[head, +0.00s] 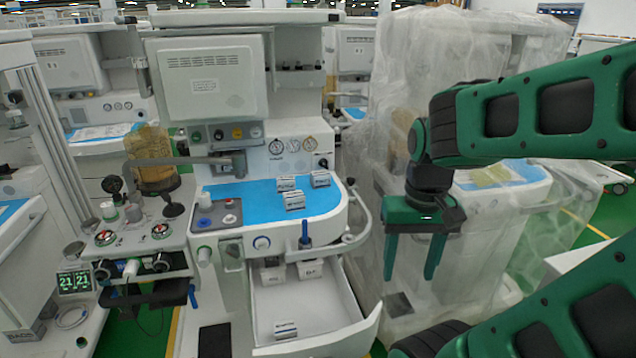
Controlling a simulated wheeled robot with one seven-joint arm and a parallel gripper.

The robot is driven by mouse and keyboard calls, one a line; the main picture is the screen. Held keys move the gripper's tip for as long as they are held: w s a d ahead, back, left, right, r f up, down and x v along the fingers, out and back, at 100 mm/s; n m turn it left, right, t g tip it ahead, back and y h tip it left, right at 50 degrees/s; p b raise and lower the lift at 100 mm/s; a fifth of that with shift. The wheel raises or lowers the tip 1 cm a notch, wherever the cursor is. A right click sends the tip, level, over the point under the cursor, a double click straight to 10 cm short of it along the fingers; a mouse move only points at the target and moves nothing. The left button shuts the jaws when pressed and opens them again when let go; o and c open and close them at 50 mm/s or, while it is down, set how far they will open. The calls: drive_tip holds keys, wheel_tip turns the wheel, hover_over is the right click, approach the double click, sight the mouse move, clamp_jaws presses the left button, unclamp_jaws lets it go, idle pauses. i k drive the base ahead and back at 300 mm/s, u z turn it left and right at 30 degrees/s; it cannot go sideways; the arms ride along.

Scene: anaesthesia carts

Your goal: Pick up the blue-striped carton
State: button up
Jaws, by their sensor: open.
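Three small white cartons with dark or bluish bands lie on the blue mat (245,206) of the cart top: a left one (286,183), a right one (320,178) and a front one (294,200). A similar carton (285,330) lies in the open drawer (318,308), near its front. The markings are too small to tell which carton is blue-striped. My gripper (409,276) is open and empty, with its fingers pointing down. In the picture it is to the right of the cart top and drawer, apart from all the cartons.
Two white containers (272,274) (310,268) sit at the drawer's back. A curved rail (362,215) edges the cart top's right side. A plastic-wrapped cart (440,120) stands behind my arm. The drawer's middle is bare.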

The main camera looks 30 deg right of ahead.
sight(319, 179)
drive_tip(key=z, duration=1.9)
drive_tip(key=k, duration=0.75)
drive_tip(key=u, duration=0.45)
drive_tip(key=i, duration=1)
